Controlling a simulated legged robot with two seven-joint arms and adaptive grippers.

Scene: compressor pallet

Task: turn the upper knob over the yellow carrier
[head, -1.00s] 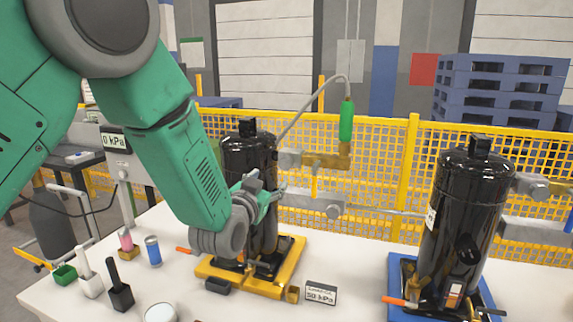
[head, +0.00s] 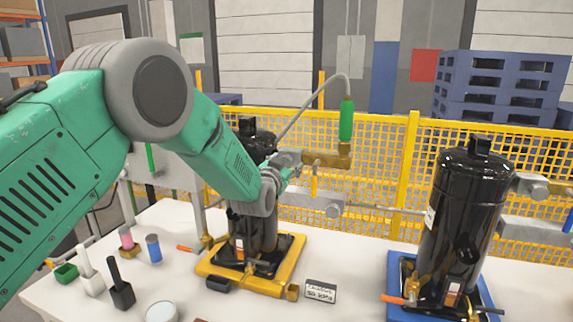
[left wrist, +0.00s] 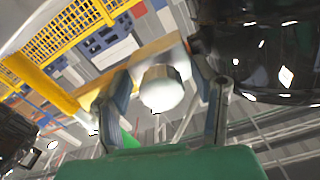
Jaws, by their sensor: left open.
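The yellow carrier (head: 215,270) stands on the white table with a black compressor tank (head: 262,225) on it. Over it, the grey upper knob (head: 288,158) sits by a brass fitting, partly covered by my left gripper (head: 287,172). A lower grey knob (head: 333,210) is below it to the right. In the left wrist view, a pale round knob (left wrist: 160,88) shows between the two spread fingers of my left gripper (left wrist: 163,84), with gaps at the sides; it looks untouched. My right gripper is not in view.
A second black tank (head: 465,215) stands on a blue carrier (head: 395,270) at the right. A hose with a green handle (head: 346,120) rises by the brass fitting. A yellow fence (head: 385,160) runs behind.

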